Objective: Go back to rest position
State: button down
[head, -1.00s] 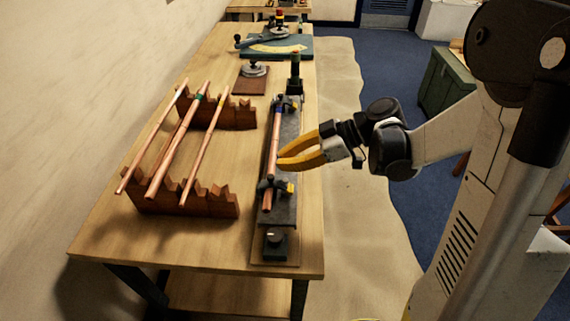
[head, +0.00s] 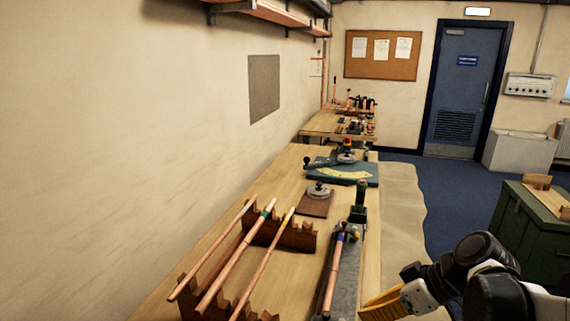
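My gripper (head: 375,303) shows at the bottom of the head view, with yellow fingers beside the right edge of the workbench (head: 215,247). Its fingertips are partly cut off by the lower frame edge, so its opening is unclear. A copper pipe (head: 333,280) lies in the grey fixture (head: 347,267) just left of the fingers, and a gap shows between them. My arm comes in from the lower right.
Several copper pipes (head: 236,259) rest on the wooden notched rack (head: 296,235) at left. A bender on a teal plate (head: 343,170) sits farther back. A green cabinet (head: 530,240) stands at right. Blue floor lies clear before the door (head: 458,95).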

jog(key=s+d+m+t+h+b, duration=0.1)
jog(key=s+m+t+h, duration=0.2)
jog(key=s+m+h, duration=0.4)
jog(key=shift+s+r+m+t+b, duration=0.3)
jog(key=shift+s+r+m+b, duration=0.1)
jog(key=shift+s+m, duration=0.4)
